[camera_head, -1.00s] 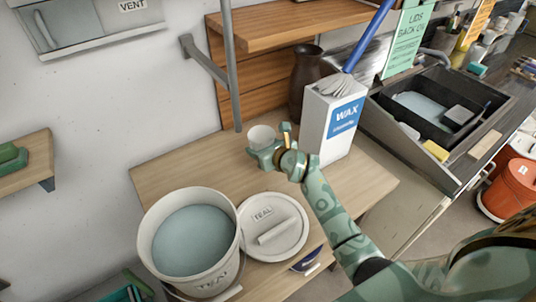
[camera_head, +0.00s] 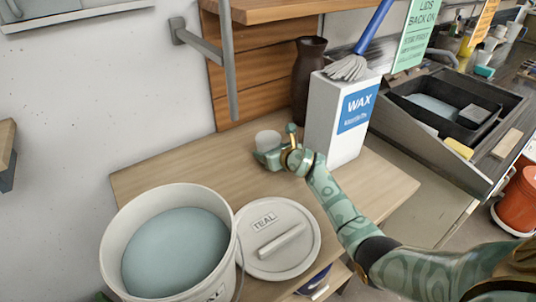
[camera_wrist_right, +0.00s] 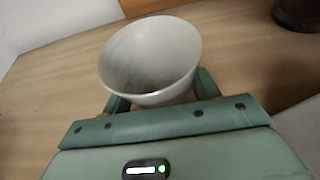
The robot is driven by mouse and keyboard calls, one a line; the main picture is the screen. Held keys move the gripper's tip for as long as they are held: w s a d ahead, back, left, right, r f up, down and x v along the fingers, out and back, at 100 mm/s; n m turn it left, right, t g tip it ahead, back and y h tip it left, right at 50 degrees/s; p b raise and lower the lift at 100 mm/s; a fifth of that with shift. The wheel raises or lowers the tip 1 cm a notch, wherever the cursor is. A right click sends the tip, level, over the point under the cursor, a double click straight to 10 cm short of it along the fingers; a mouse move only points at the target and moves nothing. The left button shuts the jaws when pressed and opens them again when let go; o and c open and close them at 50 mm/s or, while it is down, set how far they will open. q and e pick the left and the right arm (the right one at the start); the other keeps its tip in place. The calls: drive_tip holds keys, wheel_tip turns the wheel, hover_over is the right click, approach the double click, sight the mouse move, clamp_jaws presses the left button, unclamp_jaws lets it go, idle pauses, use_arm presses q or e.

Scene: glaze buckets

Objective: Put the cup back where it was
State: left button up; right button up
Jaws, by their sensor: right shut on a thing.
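A small pale grey-white cup (camera_head: 267,139) is over the back of the wooden table, left of the wax box. My right gripper (camera_head: 268,155) is shut on it. In the right wrist view the cup (camera_wrist_right: 150,58) is upright or nearly so, with its empty-looking inside facing the camera, and the green fingers (camera_wrist_right: 160,100) are on both sides of it. I cannot tell whether its base touches the table. My left gripper is not in view.
A bucket (camera_head: 112,240) of teal glaze stands open at the front left, its TEAL lid (camera_head: 292,262) beside it. The WAX box (camera_head: 318,125) and a dark vase (camera_head: 303,85) stand behind. Bare wood (camera_head: 180,165) lies left of the cup. A shelf post (camera_head: 229,70) hangs nearby.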

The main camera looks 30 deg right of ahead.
drive_tip(key=shift+r, duration=0.15)
drive_tip(key=shift+s, duration=0.1)
drive_tip(key=o, duration=1.1)
drive_tip(key=shift+f, duration=0.2)
drive_tip(key=shift+r, duration=0.3)
drive_tip(key=p+v, duration=0.5)
drive_tip(key=v, duration=0.6)
drive_tip(key=shift+s+p, duration=0.1)
drive_tip(key=shift+p, duration=0.3)
drive_tip(key=shift+s, duration=0.35)
